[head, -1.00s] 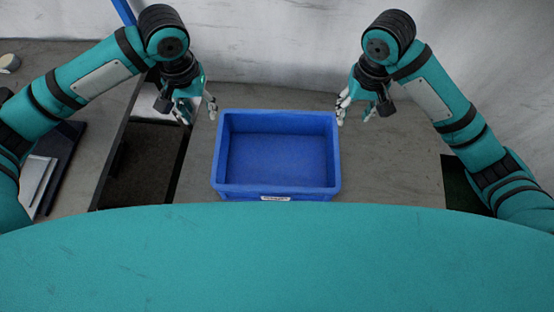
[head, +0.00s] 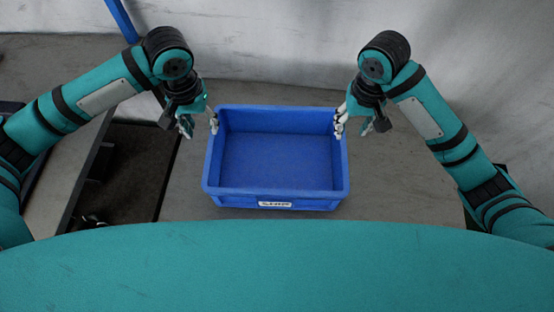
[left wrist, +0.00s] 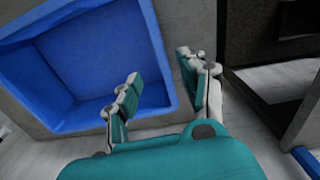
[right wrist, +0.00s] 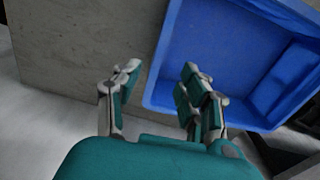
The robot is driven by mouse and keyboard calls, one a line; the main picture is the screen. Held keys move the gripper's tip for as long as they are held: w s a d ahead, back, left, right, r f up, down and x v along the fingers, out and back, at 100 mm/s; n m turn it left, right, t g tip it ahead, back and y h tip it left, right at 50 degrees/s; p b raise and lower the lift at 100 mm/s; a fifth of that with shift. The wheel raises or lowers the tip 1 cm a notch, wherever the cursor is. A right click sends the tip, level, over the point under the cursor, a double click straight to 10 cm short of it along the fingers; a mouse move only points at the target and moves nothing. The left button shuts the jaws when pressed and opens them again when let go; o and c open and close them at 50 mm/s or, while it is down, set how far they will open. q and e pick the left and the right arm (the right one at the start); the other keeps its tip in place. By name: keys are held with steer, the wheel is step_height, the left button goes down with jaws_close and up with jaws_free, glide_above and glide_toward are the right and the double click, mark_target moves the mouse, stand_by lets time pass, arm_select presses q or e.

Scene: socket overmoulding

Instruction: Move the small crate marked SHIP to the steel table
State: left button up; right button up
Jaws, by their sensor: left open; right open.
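The blue crate (head: 276,196) stands upright on a grey surface in front of me, and its inside looks empty. A white label (head: 275,204) is on its near wall; its writing is too small to read. My left gripper (head: 200,126) is open at the crate's left wall. In the left wrist view its fingers (left wrist: 159,68) are on either side of the rim, one over the inside and one outside. My right gripper (head: 354,127) is open at the right wall. In the right wrist view its fingers (right wrist: 162,68) also straddle the rim. I cannot tell whether either touches the wall.
The grey surface (head: 400,180) is bare around the crate. To the left, past a dark gap (head: 135,170), is another grey surface with a dark edge. A pale wall (head: 270,50) is behind the crate. A blue post (head: 122,18) stands at the back left.

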mark_target(215, 155)
arm_select(q)
step_height(215, 155, down, 16)
steer(key=shift+r, duration=0.1)
arm_select(e)
step_height(215, 155, down, 16)
arm_select(q)
jaws_close()
arm_select(e)
jaws_close()
steer(key=shift+r, duration=0.1)
